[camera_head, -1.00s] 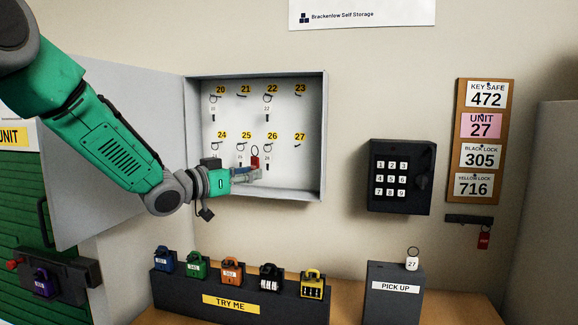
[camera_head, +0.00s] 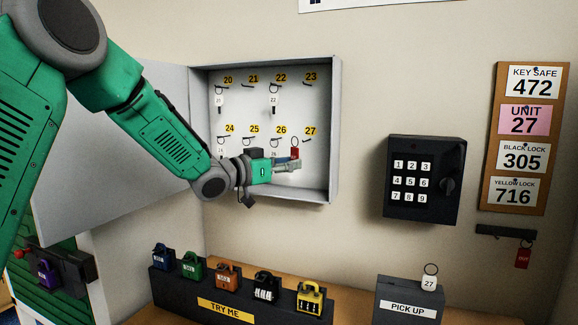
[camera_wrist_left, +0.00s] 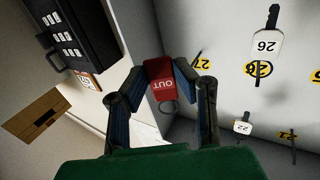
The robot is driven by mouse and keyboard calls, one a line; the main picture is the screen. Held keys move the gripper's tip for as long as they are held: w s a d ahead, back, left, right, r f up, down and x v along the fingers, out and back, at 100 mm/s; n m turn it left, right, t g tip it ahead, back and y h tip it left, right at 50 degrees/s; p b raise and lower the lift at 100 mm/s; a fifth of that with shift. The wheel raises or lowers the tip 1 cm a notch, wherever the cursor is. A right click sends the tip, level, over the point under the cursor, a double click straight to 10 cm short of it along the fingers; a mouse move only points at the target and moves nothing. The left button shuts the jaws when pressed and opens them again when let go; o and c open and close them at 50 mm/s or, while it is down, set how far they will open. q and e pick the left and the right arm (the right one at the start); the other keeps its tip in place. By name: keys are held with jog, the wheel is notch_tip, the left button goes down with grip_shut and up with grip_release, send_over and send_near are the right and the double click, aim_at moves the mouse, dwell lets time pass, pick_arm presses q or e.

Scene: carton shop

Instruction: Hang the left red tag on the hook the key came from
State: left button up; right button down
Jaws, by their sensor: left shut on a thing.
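My left gripper (camera_head: 290,163) is inside the open key cabinet (camera_head: 334,130), shut on a red tag (camera_head: 295,153). In the left wrist view the red tag (camera_wrist_left: 163,82) reads OUT and sits between the two fingertips, its ring showing beside it. Hook 27 (camera_head: 308,139) is at the lower right of the cabinet's back panel and looks empty. The tag is just left of and below it, apart from it as far as I can see. A white key tag marked 27 (camera_head: 429,284) stands on the PICK UP box (camera_head: 407,309). My right gripper is not in view.
White-tagged keys hang on several hooks, such as key 22 (camera_head: 273,100). A second red tag (camera_head: 522,257) hangs from a dark rack (camera_head: 505,233) at the right. A keypad safe (camera_head: 424,178) is right of the cabinet. The cabinet's side wall is close to my gripper.

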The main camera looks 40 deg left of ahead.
pick_arm(q)
jog(key=shift+w+a+f, duration=0.1)
jog(key=shift+w+f, duration=0.1)
jog(key=shift+w, duration=0.3)
jog(key=shift+w+a+f, duration=0.1)
jog(key=shift+w+f, duration=0.1)
jog(key=shift+w, duration=0.3)
jog(key=w, duration=0.2)
jog(key=w+a, duration=0.1)
jog(key=w, duration=0.1)
jog(key=shift+w, duration=0.25)
jog(key=shift+w+a+f+p, duration=0.25)
jog(key=shift+w+f+p, duration=0.1)
jog(key=shift+w+p, duration=0.2)
jog(key=o, duration=0.8)
jog(key=shift+o, duration=0.2)
